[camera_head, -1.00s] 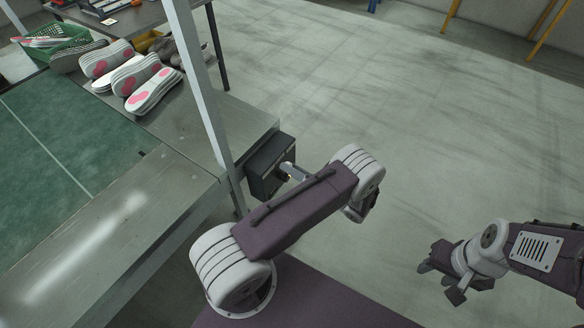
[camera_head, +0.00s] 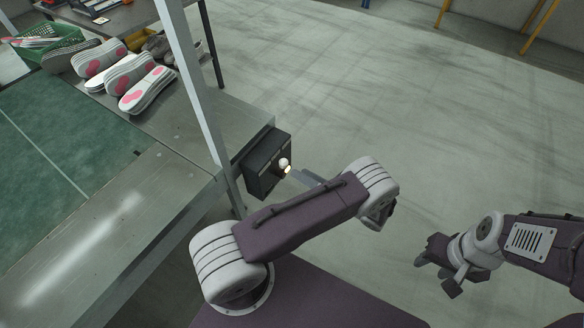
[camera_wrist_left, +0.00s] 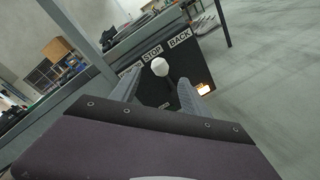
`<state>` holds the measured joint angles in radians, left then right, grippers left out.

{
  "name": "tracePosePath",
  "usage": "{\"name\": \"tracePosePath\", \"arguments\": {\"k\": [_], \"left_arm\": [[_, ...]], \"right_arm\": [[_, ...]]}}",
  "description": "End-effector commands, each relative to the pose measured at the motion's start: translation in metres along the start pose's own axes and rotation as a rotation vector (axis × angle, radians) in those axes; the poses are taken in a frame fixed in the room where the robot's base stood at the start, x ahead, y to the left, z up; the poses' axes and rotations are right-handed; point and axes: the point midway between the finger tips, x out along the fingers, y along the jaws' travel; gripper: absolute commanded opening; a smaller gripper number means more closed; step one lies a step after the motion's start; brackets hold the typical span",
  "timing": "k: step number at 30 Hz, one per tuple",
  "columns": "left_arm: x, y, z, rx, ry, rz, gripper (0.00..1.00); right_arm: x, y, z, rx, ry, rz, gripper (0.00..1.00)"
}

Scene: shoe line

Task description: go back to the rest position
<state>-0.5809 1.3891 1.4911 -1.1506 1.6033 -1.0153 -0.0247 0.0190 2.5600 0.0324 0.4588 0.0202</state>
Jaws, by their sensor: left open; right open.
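My left gripper (camera_head: 305,178) is mostly hidden behind its own arm in the head view; a grey finger shows just right of a dark control box (camera_head: 264,165). In the left wrist view its two fingers (camera_wrist_left: 160,95) are apart with nothing held, and a lever with a white ball knob (camera_wrist_left: 160,67) shows between and beyond them. The knob also shows in the head view (camera_head: 284,162), clear of the finger. My right gripper (camera_head: 440,268) is open and empty over the floor at the lower right.
The control box hangs at the end of a metal bench (camera_head: 120,215) with a green belt (camera_head: 50,150). A grey post (camera_head: 195,90) rises beside it. Several shoe soles (camera_head: 145,88) and a green basket (camera_head: 50,45) are at upper left. The floor (camera_head: 390,90) to the right is open.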

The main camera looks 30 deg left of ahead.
Motion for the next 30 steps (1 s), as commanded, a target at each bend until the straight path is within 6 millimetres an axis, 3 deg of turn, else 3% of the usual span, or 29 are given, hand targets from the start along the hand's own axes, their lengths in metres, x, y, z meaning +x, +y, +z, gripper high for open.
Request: {"name": "tracePosePath", "arguments": {"k": [6, 20, 23, 26, 28, 30], "left_arm": [[-0.023, 0.0, 0.0, 0.0, 0.0, 0.0, 0.54], [-0.023, 0.0, 0.0, 0.0, 0.001, 0.001, 0.54], [-0.014, 0.003, 0.004, -0.015, 0.025, 0.017, 0.54], [0.001, 0.019, 0.043, -0.126, 0.105, 0.033, 0.54], [0.021, 0.049, 0.071, -0.209, 0.186, 0.068, 0.54], [0.041, 0.088, 0.08, -0.282, 0.316, 0.105, 0.54]], "right_arm": [[0.001, 0.0, 0.0, 0.0, 0.0, 0.0, 0.43], [0.001, 0.0, 0.0, 0.0, 0.0, 0.0, 0.43], [0.0, 0.0, 0.0, 0.0, 0.0, 0.0, 0.43], [0.0, 0.0, 0.0, 0.0, 0.0, 0.0, 0.43], [0.0, 0.0, 0.0, 0.0, 0.0, 0.0, 0.43], [0.001, 0.0, 0.0, 0.0, 0.0, 0.0, 0.43]]}}
